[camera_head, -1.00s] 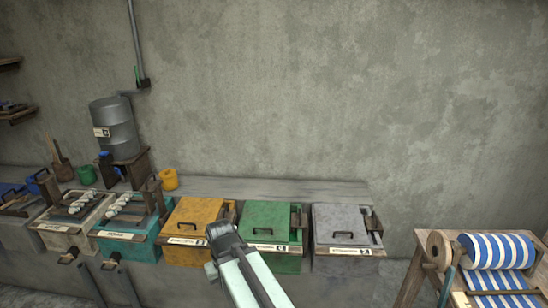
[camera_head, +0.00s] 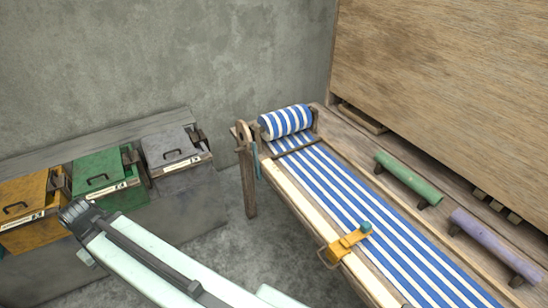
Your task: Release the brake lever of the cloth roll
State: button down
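The cloth roll (camera_head: 287,122), striped blue and white, sits at the far left end of the wooden loom (camera_head: 249,191). A wooden disc (camera_head: 243,134) is at the roll's left end. A thin teal bar (camera_head: 256,160) hangs just below the disc; it looks like the brake lever, but is too small to tell its setting. My gripper (camera_head: 76,213) is dark grey, at the end of my pale arm, in front of the boxes. It is left of the loom and well apart from the roll and lever. Its fingers are too small to tell open or shut.
Striped cloth (camera_head: 375,216) runs down the loom towards the lower right. A yellow clamp-like part (camera_head: 349,243) sits on its near rail. Green (camera_head: 408,177) and purple (camera_head: 494,244) rollers lie right of the cloth. Orange, green (camera_head: 97,172) and grey (camera_head: 174,149) boxes stand left. Bare floor lies between.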

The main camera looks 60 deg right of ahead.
aim_at(255, 155)
jog(key=u, duration=0.2)
jog(key=i, duration=0.85)
jog(key=z, duration=0.2)
jog(key=k, duration=0.85)
jog(key=u, duration=0.15)
jog(key=i, duration=0.9)
jog(key=z, duration=0.05)
